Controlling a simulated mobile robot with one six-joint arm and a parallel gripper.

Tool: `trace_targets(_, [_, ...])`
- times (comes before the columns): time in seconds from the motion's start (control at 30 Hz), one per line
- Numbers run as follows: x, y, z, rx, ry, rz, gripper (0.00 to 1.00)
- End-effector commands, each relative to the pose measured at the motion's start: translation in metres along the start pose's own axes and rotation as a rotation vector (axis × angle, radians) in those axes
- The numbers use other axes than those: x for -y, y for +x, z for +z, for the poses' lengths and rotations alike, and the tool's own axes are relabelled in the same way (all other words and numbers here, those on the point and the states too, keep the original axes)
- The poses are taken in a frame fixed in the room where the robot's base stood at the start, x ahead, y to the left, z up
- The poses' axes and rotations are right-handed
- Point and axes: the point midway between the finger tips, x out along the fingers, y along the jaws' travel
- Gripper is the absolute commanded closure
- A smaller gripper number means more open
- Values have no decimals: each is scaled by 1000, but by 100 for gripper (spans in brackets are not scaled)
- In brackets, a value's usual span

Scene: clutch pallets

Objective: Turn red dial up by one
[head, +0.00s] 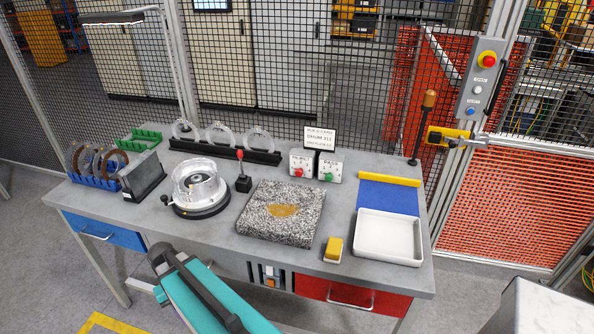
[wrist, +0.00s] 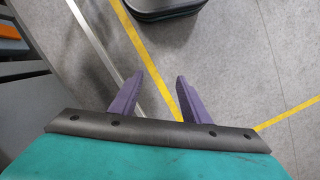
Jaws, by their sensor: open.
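The red dial (head: 299,172) is on the front of a small white box (head: 302,158) at the back middle of the workbench. A similar white box with a green dial (head: 328,177) stands to its right. The dial's setting is too small to read. My gripper (wrist: 155,90) shows in the wrist view with its two purple fingers apart and nothing between them. It points at the grey floor, away from the dials. In the head view my teal arm is in front of the bench, and the fingers cannot be made out.
On the bench (head: 345,255) are a granite block (head: 300,235), a white tray (head: 389,245), a yellow-topped block (head: 333,248) and a round clear-walled device (head: 197,188). A thin red-topped post (head: 241,170) stands left of the dials. Wire mesh fencing runs behind.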

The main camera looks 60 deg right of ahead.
Motion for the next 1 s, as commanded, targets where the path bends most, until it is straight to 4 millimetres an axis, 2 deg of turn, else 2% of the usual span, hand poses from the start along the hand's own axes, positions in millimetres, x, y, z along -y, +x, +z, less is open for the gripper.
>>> trace_targets(0.03, [-6, -17, -8, -16, 19, -4, 58])
trace_targets(0.3, [-40, -94, -37, -85, 114, -19, 58])
trace_targets(0.47, [-62, -139, -49, -126, 171, -25, 58])
trace_targets(0.67, [-100, -195, -64, -181, 250, -20, 58])
trace_targets(0.77, [-128, -221, -75, -214, 297, -2, 58])
trace_targets(0.83, [-155, -237, -85, -239, 337, 22, 58])
trace_targets(1.0, [-243, -265, -111, -297, 447, 127, 58])
